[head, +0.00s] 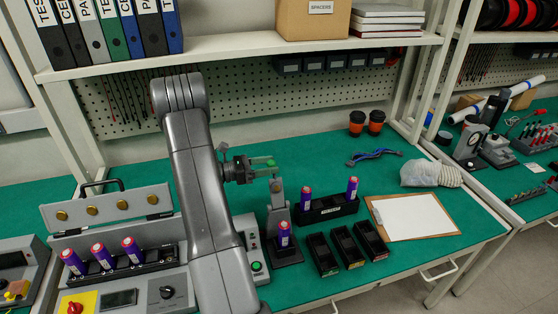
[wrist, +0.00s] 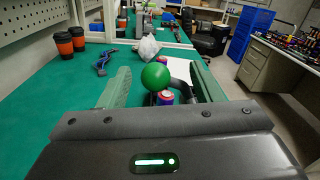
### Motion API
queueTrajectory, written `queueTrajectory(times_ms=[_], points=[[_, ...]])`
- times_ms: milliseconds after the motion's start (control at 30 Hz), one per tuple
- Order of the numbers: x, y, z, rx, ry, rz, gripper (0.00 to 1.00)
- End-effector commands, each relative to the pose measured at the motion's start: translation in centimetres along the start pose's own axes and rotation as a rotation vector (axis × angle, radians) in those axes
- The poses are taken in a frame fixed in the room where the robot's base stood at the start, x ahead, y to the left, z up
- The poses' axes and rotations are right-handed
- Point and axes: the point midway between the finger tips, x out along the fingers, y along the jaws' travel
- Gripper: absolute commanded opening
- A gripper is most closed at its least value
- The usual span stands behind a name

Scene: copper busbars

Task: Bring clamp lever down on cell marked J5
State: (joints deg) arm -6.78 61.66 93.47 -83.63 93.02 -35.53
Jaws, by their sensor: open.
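A clamp stand (head: 277,207) with a grey upright and dark base stands on the green bench. A purple cell with a red top (head: 284,235) stands upright on its base; I cannot read J5 on it. The clamp lever ends in a green ball knob (wrist: 155,77), which sits high, above the stand. My gripper (head: 267,168) is at the knob, with its fingers open on either side of it in the wrist view. Neither finger clearly touches the knob. A red-topped cell (wrist: 166,97) shows below the knob.
A black holder (head: 327,210) with two cells stands just right of the clamp. Several empty black bins (head: 348,247) and a clipboard (head: 412,219) lie further right. A test unit (head: 125,290) with several cells is at left. A shelf (head: 230,46) overhangs the back.

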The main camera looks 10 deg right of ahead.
Motion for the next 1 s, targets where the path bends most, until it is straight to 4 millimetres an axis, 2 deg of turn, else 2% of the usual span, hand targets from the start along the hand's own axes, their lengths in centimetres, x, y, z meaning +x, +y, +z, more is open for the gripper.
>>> queueTrajectory(times_ms=[100, 233, 567, 667, 867, 900, 1000], points=[[1.8, -0.1, 0.2, -0.002, 0.001, -0.004, 0.59], [3.0, -0.1, 0.1, -0.001, 0.001, -0.002, 0.59], [3.5, 0.0, 0.0, 0.000, 0.001, 0.000, 0.59], [3.5, 0.0, 0.0, 0.000, 0.001, 0.000, 0.43], [3.4, 0.0, -0.1, 0.000, 0.002, 0.001, 0.04], [3.4, 0.0, -0.1, 0.001, 0.002, 0.001, 0.00], [3.4, 0.0, -0.1, 0.003, 0.003, 0.001, 0.00]])
